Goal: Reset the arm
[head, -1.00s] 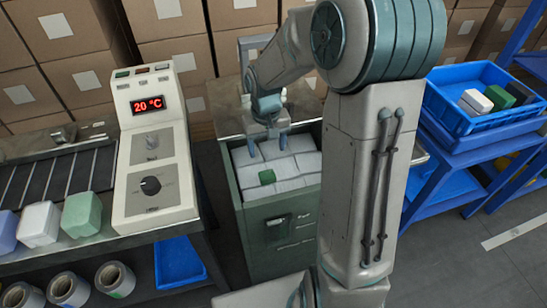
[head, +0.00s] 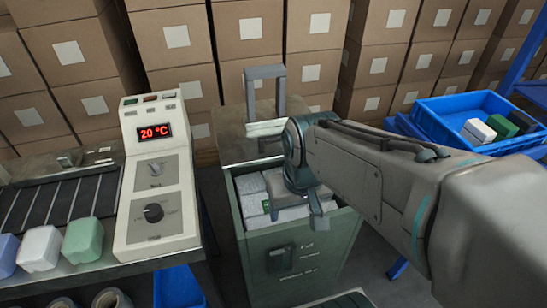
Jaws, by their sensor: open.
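My gripper (head: 293,207) hangs over the open green cabinet (head: 300,258), pointing down, with its jaws apart. I see nothing held between them. My arm reaches in from the right and hides part of the cabinet's opening. White blocks (head: 250,184) lie inside the cabinet. A small green piece (head: 266,206) shows beside the gripper, partly hidden.
A control panel (head: 156,218) reading 20 °C stands left of the cabinet, next to a roller conveyor (head: 62,203) with several coloured blocks. A blue bin (head: 465,108) with blocks stands at right. Stacked cartons (head: 245,45) fill the back.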

